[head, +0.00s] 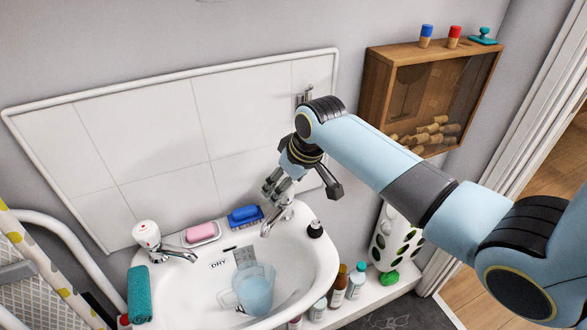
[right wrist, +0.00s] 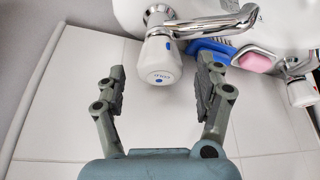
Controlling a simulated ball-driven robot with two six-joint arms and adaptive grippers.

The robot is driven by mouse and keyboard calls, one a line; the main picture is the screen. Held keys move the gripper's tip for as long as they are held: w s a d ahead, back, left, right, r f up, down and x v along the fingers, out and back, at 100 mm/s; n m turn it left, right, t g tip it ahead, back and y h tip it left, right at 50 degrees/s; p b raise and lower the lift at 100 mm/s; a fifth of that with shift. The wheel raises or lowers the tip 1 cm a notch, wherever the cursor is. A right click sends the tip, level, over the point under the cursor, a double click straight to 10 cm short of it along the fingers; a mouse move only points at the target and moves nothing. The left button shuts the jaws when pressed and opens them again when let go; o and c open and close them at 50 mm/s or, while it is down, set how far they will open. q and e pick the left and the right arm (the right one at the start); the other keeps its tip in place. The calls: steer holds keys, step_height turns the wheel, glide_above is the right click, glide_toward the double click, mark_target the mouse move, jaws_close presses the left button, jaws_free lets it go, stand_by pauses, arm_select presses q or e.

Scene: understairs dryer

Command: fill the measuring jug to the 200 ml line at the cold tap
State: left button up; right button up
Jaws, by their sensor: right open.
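The measuring jug (head: 262,272) is clear and stands in the white basin, with a pale blue round area inside; I cannot tell whether that is water or read its level. The cold tap (right wrist: 160,62) has a white knob with a blue mark and a chrome spout (right wrist: 215,27). In the head view its spout (head: 277,220) reaches over the basin's back right edge, and my gripper partly hides the knob. My right gripper (right wrist: 160,72) is open, with the knob between its fingertips in the wrist view and gaps showing on both sides. It also shows in the head view (head: 302,192).
A second tap (head: 147,236) with a white knob stands at the back left. A pink soap (head: 200,232) and a blue brush (head: 244,215) lie along the basin's back rim. Bottles (head: 338,288) stand right of the basin. A wooden cabinet (head: 377,80) hangs on the wall.

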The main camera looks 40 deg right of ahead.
steer(key=v, duration=0.9)
steer(key=shift+r, duration=0.25)
steer(key=shift+s, duration=0.1)
stand_by(1.0)
